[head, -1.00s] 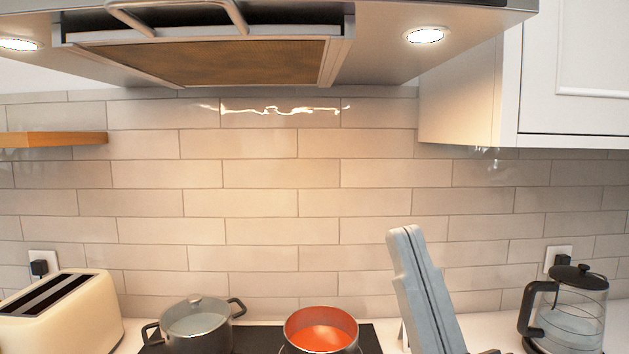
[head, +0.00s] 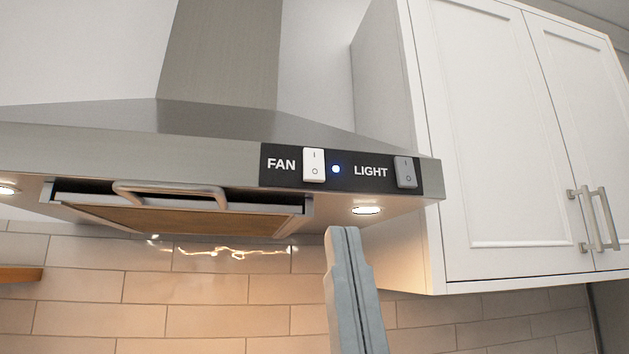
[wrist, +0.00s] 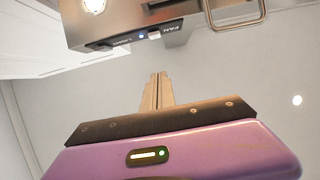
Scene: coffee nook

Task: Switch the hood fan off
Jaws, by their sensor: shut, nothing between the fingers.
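The range hood (head: 210,150) carries a black control panel (head: 285,180) on its front edge. The white fan switch (head: 314,165) sits beside the word FAN, with a lit blue indicator (head: 336,169) just to its right. The switch also shows in the wrist view (wrist: 154,34), where the panel appears upside down. My gripper (head: 343,230) points upward below the panel, its fingers together and empty. In the head view its tips are a little below and right of the fan switch, apart from it. The wrist view also shows the shut fingers (wrist: 158,76).
A grey light switch (head: 405,172) is on the same panel, to the right beside LIGHT. A hood lamp (head: 367,210) is lit. A metal handle (head: 170,192) sticks out under the hood. A white wall cabinet (head: 490,140) stands close on the right.

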